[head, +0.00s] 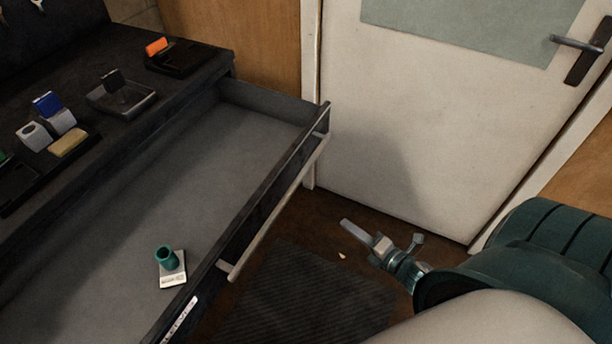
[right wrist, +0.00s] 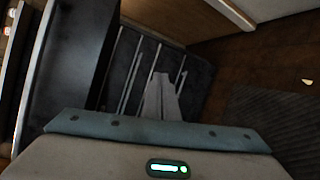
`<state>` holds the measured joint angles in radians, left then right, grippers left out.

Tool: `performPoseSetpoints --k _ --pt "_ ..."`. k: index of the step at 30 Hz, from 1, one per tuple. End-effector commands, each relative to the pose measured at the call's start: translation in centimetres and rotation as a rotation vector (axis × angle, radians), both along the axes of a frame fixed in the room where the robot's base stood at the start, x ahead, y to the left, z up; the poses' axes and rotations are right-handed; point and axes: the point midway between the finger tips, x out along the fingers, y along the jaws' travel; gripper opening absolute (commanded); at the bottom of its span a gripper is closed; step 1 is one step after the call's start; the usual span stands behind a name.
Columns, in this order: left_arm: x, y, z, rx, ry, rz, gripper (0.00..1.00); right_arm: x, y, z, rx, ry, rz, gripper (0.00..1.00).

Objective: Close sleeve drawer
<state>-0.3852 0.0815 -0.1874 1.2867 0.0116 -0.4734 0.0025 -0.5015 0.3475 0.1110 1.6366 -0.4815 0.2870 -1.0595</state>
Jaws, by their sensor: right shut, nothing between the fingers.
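The drawer (head: 215,165) is pulled well out of the dark bench in the head view. A long pale handle bar (head: 277,207) runs along its front. Inside it, a teal sleeve (head: 166,257) stands on a small light labelled plate (head: 173,276) near the front. My right gripper (head: 347,228) is shut and empty, to the right of the drawer front and apart from the handle. In the right wrist view, its fingers (right wrist: 161,88) show in front of dark drawer fronts with several pale bars. My left gripper is not in view.
On the bench top are an orange item (head: 157,47), a black tray (head: 122,96), a blue item (head: 47,104) and a yellow block (head: 68,143). A white door (head: 400,130) stands behind. A dark ribbed mat (head: 310,300) lies on the floor below the drawer front.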

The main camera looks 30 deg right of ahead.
Motion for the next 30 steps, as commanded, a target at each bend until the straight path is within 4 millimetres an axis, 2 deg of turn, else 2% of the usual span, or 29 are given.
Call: performPoseSetpoints --k 1,3,6,9,12,17,30 --pt "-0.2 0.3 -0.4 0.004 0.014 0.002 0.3 0.4 -0.7 2.8 -0.156 -0.078 0.07 0.0" --pt "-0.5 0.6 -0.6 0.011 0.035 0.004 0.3 0.7 -1.0 6.6 -0.378 -0.186 0.166 0.0" --pt "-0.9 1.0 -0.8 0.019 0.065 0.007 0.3 0.6 -0.8 11.1 -0.668 -0.331 0.284 0.0" --pt "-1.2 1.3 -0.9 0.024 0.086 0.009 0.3 0.2 -0.3 14.4 -0.902 -0.449 0.373 0.0" --pt "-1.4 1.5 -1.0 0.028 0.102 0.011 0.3 -0.2 0.3 16.4 -1.057 -0.533 0.431 0.0" --pt "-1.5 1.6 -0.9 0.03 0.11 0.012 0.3 -0.5 0.8 17.6 -1.16 -0.588 0.468 0.0" --pt "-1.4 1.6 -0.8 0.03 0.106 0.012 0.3 -0.2 0.9 17.6 -1.16 -0.587 0.466 0.0"
